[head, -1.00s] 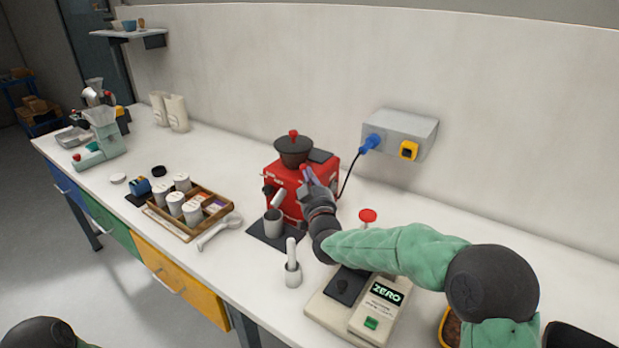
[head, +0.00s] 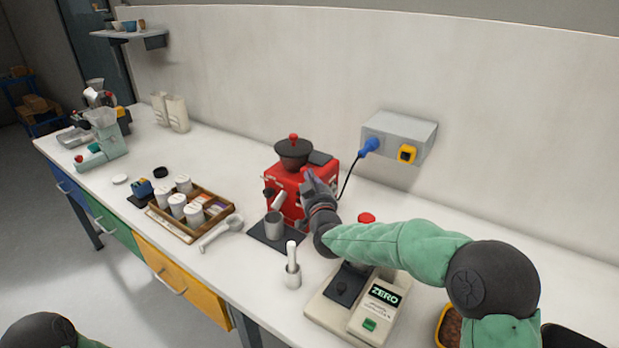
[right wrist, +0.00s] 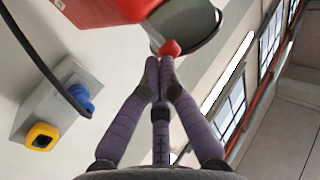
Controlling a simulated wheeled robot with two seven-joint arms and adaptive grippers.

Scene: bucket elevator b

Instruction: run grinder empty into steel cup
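The red grinder (head: 284,182) stands against the wall, with a dark hopper (head: 294,155) on top. The grey steel cup (head: 273,228) stands upright on a dark mat (head: 291,240) in front of the grinder. My right gripper (head: 308,176) is at the grinder's right front side. In the right wrist view its fingertips (right wrist: 160,64) are together, close to a small red knob (right wrist: 170,47); I see nothing clearly held between them, and cannot tell whether they touch the knob. My left gripper is out of view.
A wooden tray (head: 190,229) of canisters is to the left. A wall box (head: 400,128) feeds the grinder's cable.

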